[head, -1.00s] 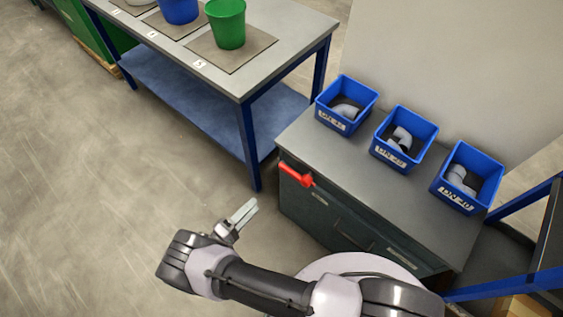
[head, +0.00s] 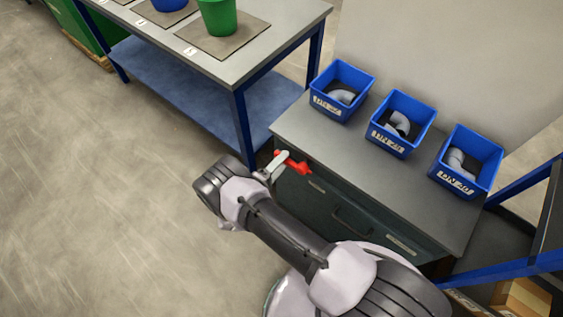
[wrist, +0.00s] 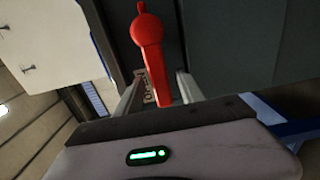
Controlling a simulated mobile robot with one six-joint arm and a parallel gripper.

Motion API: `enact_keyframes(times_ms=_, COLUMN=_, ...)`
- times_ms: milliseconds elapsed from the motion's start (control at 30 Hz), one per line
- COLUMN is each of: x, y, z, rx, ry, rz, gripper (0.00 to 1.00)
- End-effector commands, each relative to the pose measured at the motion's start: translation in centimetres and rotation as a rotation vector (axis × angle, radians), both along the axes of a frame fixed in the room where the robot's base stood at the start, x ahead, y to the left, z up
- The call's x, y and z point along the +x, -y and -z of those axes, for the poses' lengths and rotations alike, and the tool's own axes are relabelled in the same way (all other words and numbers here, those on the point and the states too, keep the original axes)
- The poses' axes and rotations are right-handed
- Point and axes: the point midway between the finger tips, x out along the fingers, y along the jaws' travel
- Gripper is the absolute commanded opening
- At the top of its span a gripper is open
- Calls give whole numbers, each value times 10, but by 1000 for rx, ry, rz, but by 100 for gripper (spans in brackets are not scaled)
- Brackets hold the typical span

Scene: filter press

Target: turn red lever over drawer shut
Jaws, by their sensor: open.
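The red lever (head: 292,162) is on the front of the dark cabinet, near its top left corner, above the drawer front (head: 352,217). In the wrist view the red lever (wrist: 152,58) has a round hub at the top and its arm points down between my two fingers. My gripper (head: 275,163) is open at the lever in the head view. In the wrist view my gripper (wrist: 158,88) has one finger on each side of the lever's arm, with gaps visible. Whether either finger touches the lever I cannot tell.
Three blue bins (head: 402,124) with grey pipe pieces stand on the cabinet top (head: 340,150). A blue-legged table (head: 285,50) with buckets stands to the left, close to the cabinet corner. Open floor (head: 110,200) lies at the left. A blue-framed rack (head: 520,265) stands at the right.

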Motion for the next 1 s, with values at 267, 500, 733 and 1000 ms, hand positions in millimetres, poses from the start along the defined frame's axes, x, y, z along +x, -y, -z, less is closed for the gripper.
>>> enact_keyframes(times_ms=267, x=0, y=0, z=0, rx=0, ry=0, rz=0, gripper=16)
enact_keyframes(times_ms=500, x=0, y=0, z=0, rx=0, ry=0, rz=0, gripper=0)
enact_keyframes(times_ms=733, x=0, y=-1, z=0, rx=0, ry=0, rz=0, gripper=0)
enact_keyframes(times_ms=1000, x=-1, y=-1, z=0, rx=0, ry=0, rz=0, gripper=0)
